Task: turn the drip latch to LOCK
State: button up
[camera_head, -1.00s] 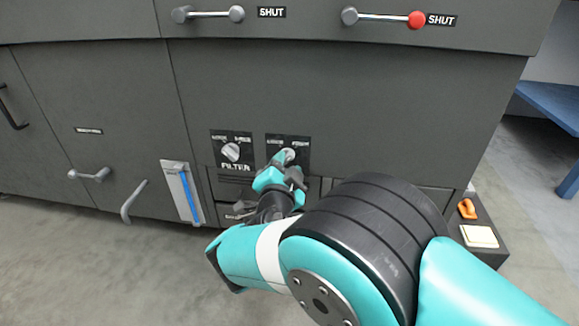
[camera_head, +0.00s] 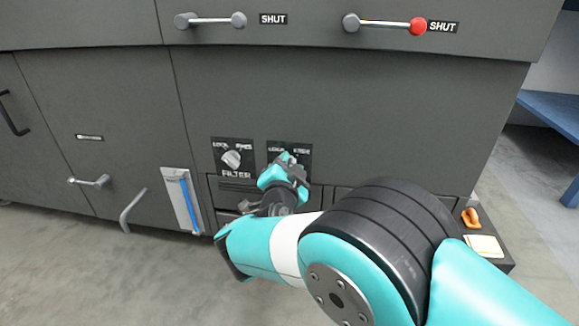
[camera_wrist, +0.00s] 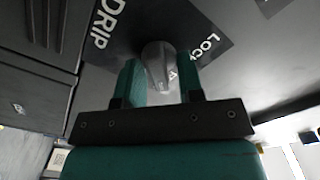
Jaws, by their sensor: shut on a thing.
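The drip latch is a grey knob (camera_wrist: 157,62) on a black plate lettered DRIP and LOCK (camera_wrist: 205,40), seen in the wrist view. My gripper (camera_wrist: 160,78) is shut on the knob, with one teal finger on each side of it. In the head view my gripper (camera_head: 284,166) is at the right-hand plate (camera_head: 303,150) and hides most of the knob and the DRIP word. The knob's exact pointing direction is hard to tell.
A similar FILTER knob (camera_head: 232,158) on its own plate sits just left. Two handles marked SHUT (camera_head: 273,19) are above. A blue-striped gauge (camera_head: 184,200) is at lower left. An orange item (camera_head: 471,218) and a pale pad (camera_head: 484,246) are at right.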

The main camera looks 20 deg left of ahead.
jog(key=n+p, duration=0.2)
jog(key=n, duration=0.3)
jog(key=shift+s+a+r+n, duration=0.1)
jog(key=shift+n, duration=0.3)
jog(key=n+p, duration=0.2)
jog(key=n, duration=0.3)
jog(key=shift+a, duration=0.15)
jog(key=n, duration=0.3)
jog(key=n+p, duration=0.1)
jog(key=n, duration=0.2)
jog(key=shift+s+a+f+n+p, duration=0.1)
jog(key=shift+f+n+p, duration=0.1)
jog(key=shift+n+p, duration=0.15)
jog(key=shift+n, duration=0.25)
jog(key=o, duration=0.6)
jog(key=shift+c, duration=0.2)
jog(key=shift+r, duration=0.1)
